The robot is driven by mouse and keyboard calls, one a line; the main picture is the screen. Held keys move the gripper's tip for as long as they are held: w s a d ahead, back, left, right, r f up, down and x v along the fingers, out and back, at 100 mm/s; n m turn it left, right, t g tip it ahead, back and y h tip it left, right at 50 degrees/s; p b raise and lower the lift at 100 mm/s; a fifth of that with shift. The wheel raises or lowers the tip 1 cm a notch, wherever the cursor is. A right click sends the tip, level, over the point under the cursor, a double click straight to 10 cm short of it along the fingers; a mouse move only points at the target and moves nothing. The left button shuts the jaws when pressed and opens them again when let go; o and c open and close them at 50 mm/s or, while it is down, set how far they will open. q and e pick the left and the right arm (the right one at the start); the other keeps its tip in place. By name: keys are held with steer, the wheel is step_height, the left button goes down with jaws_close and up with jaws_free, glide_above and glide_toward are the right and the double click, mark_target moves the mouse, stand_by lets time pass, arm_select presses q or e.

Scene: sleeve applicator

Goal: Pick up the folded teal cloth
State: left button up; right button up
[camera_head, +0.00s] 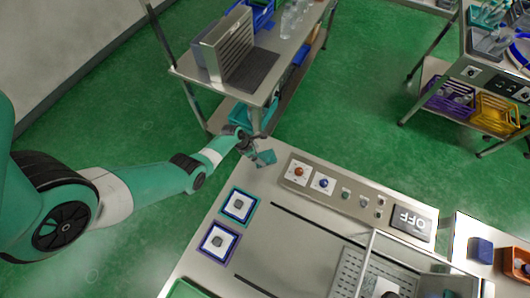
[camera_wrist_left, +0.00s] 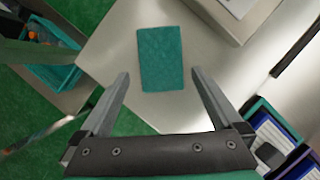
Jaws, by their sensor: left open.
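The folded teal cloth (camera_wrist_left: 161,58) lies flat on the metal table top near its corner, a small rectangle in the left wrist view. It also shows in the head view (camera_head: 266,157), at the table's far left corner. My left gripper (camera_wrist_left: 158,84) is open, its two fingers spread to either side of the cloth's near end in the picture. The fingers do not visibly touch the cloth; their exact height above it is hard to tell. In the head view my left gripper (camera_head: 252,152) is right at the cloth and partly overlaps it. My right gripper is not in view.
A control panel (camera_head: 330,190) with buttons and an OFF sign sits right of the cloth. Teal-framed (camera_head: 239,206) and purple-framed (camera_head: 218,242) squares lie on the table's left edge. A metal shelf (camera_head: 290,50) stands behind, with a teal bin (camera_wrist_left: 52,68) low down.

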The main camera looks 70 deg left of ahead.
mark_target(263, 158)
arm_select(q)
steer(key=b+x, duration=0.4)
steer(key=x, duration=0.1)
steer(key=shift+s+f, duration=0.15)
steer(key=shift+d, duration=0.1)
steer(key=c, duration=1.3)
steer(key=shift+r+p, duration=0.55)
steer(key=shift+r, duration=0.1)
step_height(263, 158, up, 3)
steer(key=shift+f+p, duration=0.1)
steer(key=shift+p, duration=1.1)
steer(key=s+d+r+p, duration=0.2)
steer(key=s+r+p, duration=0.1)
steer(key=p, duration=0.1)
steer(key=s+d+r+p, duration=0.3)
steer(key=s+p, duration=0.1)
steer(key=s+d+r+p, duration=0.3)
steer(key=s+p, duration=0.1)
steer(key=shift+d+r+p, duration=0.1)
steer(key=shift+d+p, duration=0.15)
steer(key=shift+p, duration=0.1)
